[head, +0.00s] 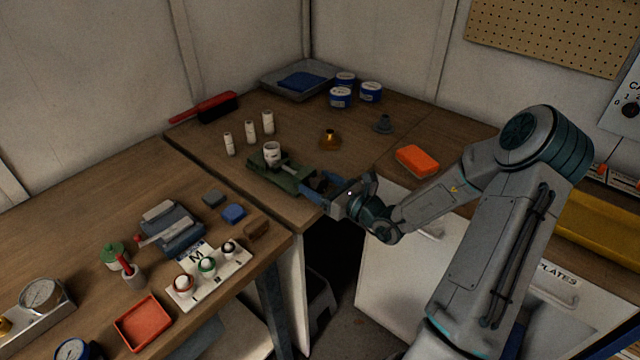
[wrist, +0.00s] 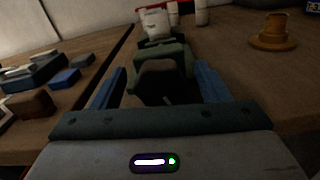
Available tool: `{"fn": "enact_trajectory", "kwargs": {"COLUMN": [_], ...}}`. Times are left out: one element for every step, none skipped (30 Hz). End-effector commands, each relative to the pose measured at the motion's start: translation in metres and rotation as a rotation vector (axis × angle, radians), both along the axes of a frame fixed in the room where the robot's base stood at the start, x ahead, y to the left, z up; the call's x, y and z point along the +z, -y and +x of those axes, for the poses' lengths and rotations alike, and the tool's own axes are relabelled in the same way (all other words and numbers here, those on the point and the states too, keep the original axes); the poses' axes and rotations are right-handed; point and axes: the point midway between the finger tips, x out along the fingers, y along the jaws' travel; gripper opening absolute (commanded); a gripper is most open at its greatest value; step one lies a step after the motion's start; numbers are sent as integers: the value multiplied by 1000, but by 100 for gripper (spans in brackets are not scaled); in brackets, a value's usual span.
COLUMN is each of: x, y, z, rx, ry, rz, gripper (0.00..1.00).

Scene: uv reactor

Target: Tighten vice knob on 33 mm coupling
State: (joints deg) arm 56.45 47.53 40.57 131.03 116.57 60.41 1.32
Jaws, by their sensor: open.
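The green vice (head: 277,177) sits on the wooden bench near its front edge. A white coupling (head: 271,152) stands upright at the vice's jaws; it also shows in the wrist view (wrist: 155,24). My gripper (head: 312,184) is at the vice's near end.
Several white fittings (head: 250,132) stand behind the vice. An amber funnel-shaped piece (head: 330,140) and an orange box (head: 417,160) are to the right. Blue-and-white tins (head: 341,97) stand at the back. The left bench holds a red tray (head: 143,322) and a blue block (head: 233,213).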

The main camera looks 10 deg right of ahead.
Motion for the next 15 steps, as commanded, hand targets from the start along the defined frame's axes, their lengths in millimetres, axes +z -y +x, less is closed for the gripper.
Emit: {"fn": "enact_trajectory", "kwargs": {"x": [0,0,0,0,0,0,0,0,0,0,0,0,0,0,0], "y": [0,0,0,0,0,0,0,0,0,0,0,0,0,0,0], "z": [0,0,0,0,0,0,0,0,0,0,0,0,0,0,0], "rx": [0,0,0,0,0,0,0,0,0,0,0,0,0,0,0], "ry": [0,0,0,0,0,0,0,0,0,0,0,0,0,-1,-2], "rz": [0,0,0,0,0,0,0,0,0,0,0,0,0,1,2], "gripper": [69,69,69,69,69,69,63,55,44,35,27,24,24,24,24]}}
